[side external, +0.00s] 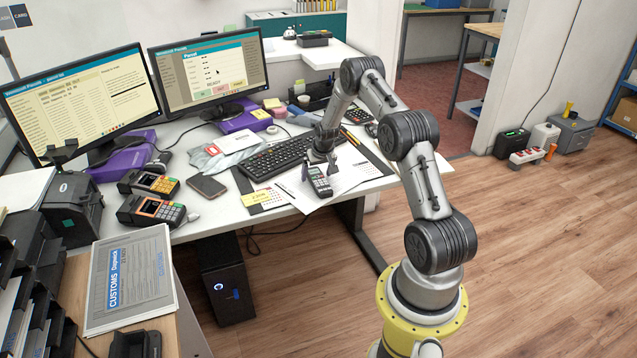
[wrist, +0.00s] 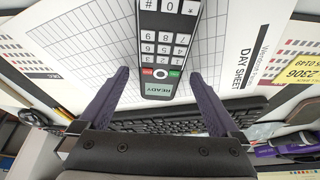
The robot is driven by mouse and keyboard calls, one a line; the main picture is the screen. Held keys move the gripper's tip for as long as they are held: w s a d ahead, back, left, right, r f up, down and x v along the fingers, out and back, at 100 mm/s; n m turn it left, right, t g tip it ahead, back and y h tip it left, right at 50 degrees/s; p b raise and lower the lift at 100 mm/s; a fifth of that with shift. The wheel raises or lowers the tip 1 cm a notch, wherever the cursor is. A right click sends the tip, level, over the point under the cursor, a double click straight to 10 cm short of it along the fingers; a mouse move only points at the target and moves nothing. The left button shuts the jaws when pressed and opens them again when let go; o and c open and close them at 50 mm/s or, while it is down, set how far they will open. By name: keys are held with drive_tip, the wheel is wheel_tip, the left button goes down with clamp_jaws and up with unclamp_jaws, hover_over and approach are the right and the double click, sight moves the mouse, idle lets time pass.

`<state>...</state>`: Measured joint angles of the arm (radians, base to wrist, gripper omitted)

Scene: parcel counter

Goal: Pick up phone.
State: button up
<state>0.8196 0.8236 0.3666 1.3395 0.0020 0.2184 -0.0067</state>
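A dark handset phone (side external: 320,182) with pale keys lies on the white sheets at the front of the desk. In the wrist view the phone (wrist: 164,45) shows its number keys, red and green buttons and a small screen reading READY. My gripper (side external: 319,170) is low over its screen end. In the wrist view the fingers of my gripper (wrist: 157,78) are apart, one on each side of the phone, with a visible gap to it.
A black keyboard (side external: 278,159) lies just behind the phone. Card terminals (side external: 150,210) stand at the left, in front of two monitors (side external: 208,72). A yellow note (side external: 262,197) and the printed day sheet (wrist: 100,30) lie around the phone. The desk's front edge is close.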

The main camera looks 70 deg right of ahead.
clamp_jaws()
drive_tip(key=shift+r, duration=0.15)
